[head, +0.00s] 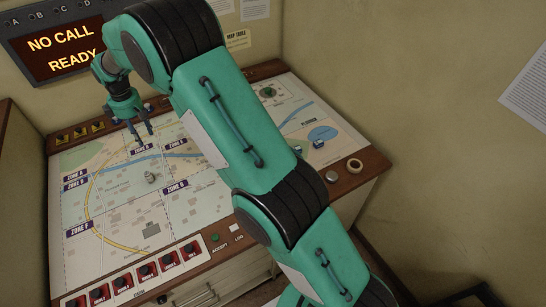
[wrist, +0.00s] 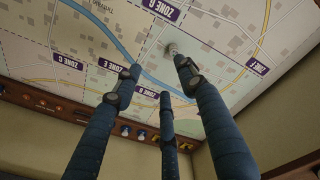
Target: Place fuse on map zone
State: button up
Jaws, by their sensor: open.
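A small grey piece that looks like the fuse (head: 151,178) stands on the map (head: 112,208), left of the ZONE G label. It also shows in the wrist view (wrist: 172,48), just beyond the right fingertip. It is too small to make out in detail. The map is split by dashed lines into zones with purple labels. My gripper (head: 140,134) points down over the back left of the map, behind the grey piece. In the wrist view my gripper (wrist: 157,80) has its three fingers spread, with nothing between them.
A lit display (head: 60,45) hangs behind. My arm hides the map's middle right.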

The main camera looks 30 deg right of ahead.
jog(key=s+d+r+m+t, duration=0.1)
jog(key=s+d+r+m, duration=0.2)
jog(key=s+d+r, duration=0.75)
jog(key=s+d+r+m+t, duration=0.1)
jog(key=s+d+r+m, duration=0.4)
jog(key=s+r, duration=0.9)
jog(key=s+d+m+t, duration=0.1)
jog(key=s+d+m, duration=0.2)
jog(key=s, duration=1.1)
jog(key=s+d+m+t, duration=0.1)
jog(key=s+d+m, duration=0.1)
jog(key=s+d, duration=0.6)
jog(key=s, duration=0.6)
jog(key=shift+s+r+m+t, duration=0.2)
jog(key=shift+s+m+t, duration=0.2)
notch_tip(320, 180, down, 11)
jog(key=b, duration=1.1)
